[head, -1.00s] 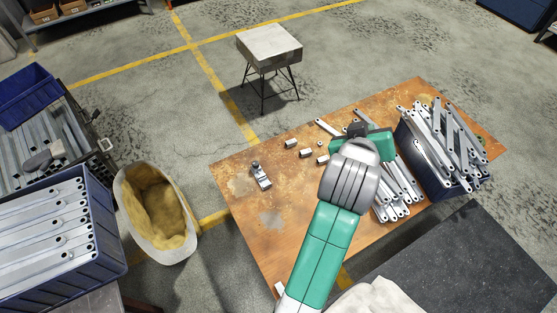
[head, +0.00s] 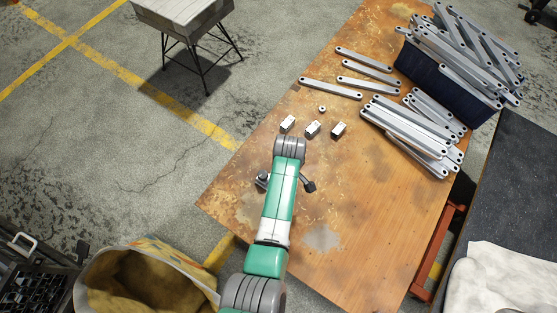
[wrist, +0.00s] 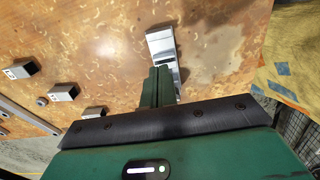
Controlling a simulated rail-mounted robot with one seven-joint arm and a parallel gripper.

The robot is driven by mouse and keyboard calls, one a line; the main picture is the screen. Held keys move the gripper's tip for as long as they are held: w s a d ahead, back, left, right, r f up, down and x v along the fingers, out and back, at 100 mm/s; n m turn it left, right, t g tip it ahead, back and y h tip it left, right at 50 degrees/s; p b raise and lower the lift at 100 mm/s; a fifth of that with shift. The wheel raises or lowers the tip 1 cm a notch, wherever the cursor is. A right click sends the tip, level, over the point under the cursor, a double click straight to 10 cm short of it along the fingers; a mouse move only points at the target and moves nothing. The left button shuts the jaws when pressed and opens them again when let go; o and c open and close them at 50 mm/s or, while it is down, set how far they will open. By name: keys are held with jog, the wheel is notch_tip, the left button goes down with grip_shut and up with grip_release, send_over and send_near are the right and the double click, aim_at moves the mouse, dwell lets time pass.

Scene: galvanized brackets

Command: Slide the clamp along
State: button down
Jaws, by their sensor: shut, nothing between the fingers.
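The clamp is a small bright metal piece on the wooden table. In the wrist view the clamp (wrist: 162,42) lies just beyond and beside my fingertips, its lower part running along the right side of the fingers. Whether they touch is unclear. My gripper (wrist: 157,72) has green fingers, shut together with nothing between them. In the head view my arm covers the gripper and most of the clamp; a small metal and dark bit that looks like the clamp (head: 262,181) shows at the arm's left side.
Several small metal blocks (head: 312,129) and a ring (head: 322,108) lie beyond the arm. Flat brackets (head: 410,135) are heaped at the right, near a full blue bin (head: 425,75). A sack-like container (head: 135,285) stands on the floor at lower left. The table's front right is clear.

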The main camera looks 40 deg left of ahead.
notch_tip(320, 180, down, 10)
jog(key=b, duration=0.6)
jog(key=shift+d+r, duration=0.1)
